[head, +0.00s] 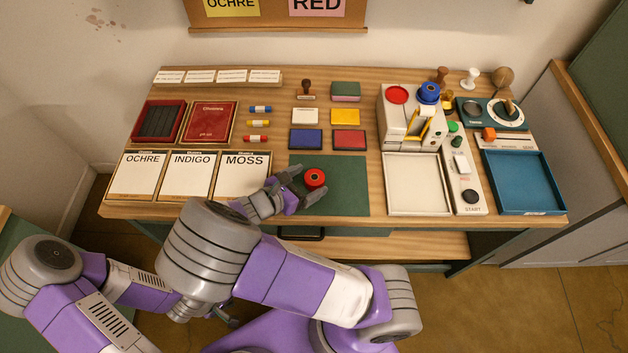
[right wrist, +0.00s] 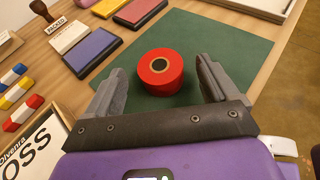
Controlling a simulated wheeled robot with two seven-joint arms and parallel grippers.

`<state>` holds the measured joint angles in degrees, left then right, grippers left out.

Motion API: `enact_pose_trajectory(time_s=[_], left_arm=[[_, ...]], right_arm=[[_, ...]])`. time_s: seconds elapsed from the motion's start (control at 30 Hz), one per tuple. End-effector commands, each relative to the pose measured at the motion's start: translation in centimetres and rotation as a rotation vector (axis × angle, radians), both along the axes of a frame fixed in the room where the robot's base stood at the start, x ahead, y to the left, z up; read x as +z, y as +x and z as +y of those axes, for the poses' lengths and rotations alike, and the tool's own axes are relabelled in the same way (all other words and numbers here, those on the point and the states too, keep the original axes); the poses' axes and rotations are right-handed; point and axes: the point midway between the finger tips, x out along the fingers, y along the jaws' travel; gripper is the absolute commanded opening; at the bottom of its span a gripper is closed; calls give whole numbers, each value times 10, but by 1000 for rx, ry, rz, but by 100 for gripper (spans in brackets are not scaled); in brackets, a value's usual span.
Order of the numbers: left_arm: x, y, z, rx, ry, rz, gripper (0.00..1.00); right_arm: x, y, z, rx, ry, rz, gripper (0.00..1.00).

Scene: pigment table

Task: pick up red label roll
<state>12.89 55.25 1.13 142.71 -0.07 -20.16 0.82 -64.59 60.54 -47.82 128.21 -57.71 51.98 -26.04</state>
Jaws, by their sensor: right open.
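The red label roll (head: 315,178) lies flat on the green mat (head: 345,190), its dark core facing up. The roll also shows in the right wrist view (right wrist: 172,83), centred just ahead of the opening between my fingers. My right gripper (head: 306,186) is open, low over the mat, with its fingers pointing at the roll. In the right wrist view my right gripper (right wrist: 163,72) has one finger to each side of the roll, apart from it. My left gripper (head: 224,316) is below the table front, partly hidden by my right arm; its jaws are unclear.
Ink pads, including a red one (head: 348,140) and a blue one (head: 306,139), stand behind the mat. A white machine (head: 411,122) carries a blue roll (head: 429,93). A white tray (head: 418,190) is right of the mat. The MOSS card (head: 243,174) is to the left.

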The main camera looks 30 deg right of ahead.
Motion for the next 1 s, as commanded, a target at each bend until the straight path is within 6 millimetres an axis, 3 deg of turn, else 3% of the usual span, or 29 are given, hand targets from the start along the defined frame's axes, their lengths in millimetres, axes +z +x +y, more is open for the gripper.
enact_pose_trajectory(time_s=[0.13, 0.4, 0.8, 1.0], left_arm=[[-7, 0, 0, 0, 0, 0, 43], [-6, 0, 0, 0, 0, 0, 43], [-6, 0, 0, 0, 0, 0, 43], [-6, 0, 0, 0, 0, 0, 43]], right_arm=[[-7, 3, -14, -1, -1, 1, 87], [-7, 3, -16, 0, 0, 1, 86], [-7, 3, -15, 0, 0, 1, 26], [-6, 4, -15, 0, 0, 0, 26]])
